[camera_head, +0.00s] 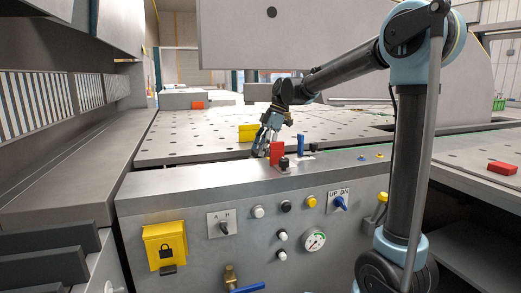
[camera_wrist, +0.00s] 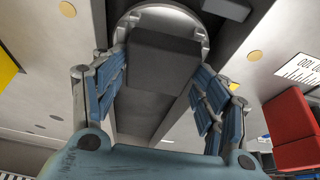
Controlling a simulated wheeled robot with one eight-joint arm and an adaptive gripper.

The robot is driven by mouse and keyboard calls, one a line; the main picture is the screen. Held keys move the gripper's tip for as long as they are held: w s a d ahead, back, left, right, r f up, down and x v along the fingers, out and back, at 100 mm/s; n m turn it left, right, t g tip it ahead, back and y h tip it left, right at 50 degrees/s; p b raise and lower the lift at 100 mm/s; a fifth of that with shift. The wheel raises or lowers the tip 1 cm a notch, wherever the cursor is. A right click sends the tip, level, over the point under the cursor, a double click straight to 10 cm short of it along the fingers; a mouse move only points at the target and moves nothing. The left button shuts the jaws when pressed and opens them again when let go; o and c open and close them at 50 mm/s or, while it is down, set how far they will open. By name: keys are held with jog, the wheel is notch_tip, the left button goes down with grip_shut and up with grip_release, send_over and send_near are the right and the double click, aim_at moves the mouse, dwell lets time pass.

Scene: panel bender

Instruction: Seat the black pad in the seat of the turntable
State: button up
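The black pad (camera_wrist: 163,62) is a dark block between the two blue-padded fingers of my gripper (camera_wrist: 160,75) in the wrist view. The fingers lie close against its two sides, near their tips. Behind the pad is a round grey turntable (camera_wrist: 135,17) with a pale rim. The pad covers much of the disc, so its seat is largely hidden, and I cannot tell whether pad and disc touch. In the head view my gripper (camera_head: 268,136) points down at the back edge of the control cabinet; the pad cannot be made out there.
A red block (camera_head: 276,152) stands right beside my gripper, with a blue upright piece (camera_head: 301,145) and a black knob (camera_head: 284,162) near it. A yellow block (camera_head: 248,132) is to the left. Another red block (camera_head: 502,168) lies far right. The perforated table (camera_head: 190,142) is mostly clear.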

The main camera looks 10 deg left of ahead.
jog(key=o, duration=0.4)
jog(key=shift+w+f, duration=0.15)
jog(key=shift+f, duration=0.25)
jog(key=shift+w+d+f, duration=0.1)
jog(key=shift+w+f, duration=0.15)
jog(key=shift+w, duration=0.15)
jog(key=shift+s+r, duration=0.25)
jog(key=shift+r, duration=0.05)
jog(key=v, duration=1.2)
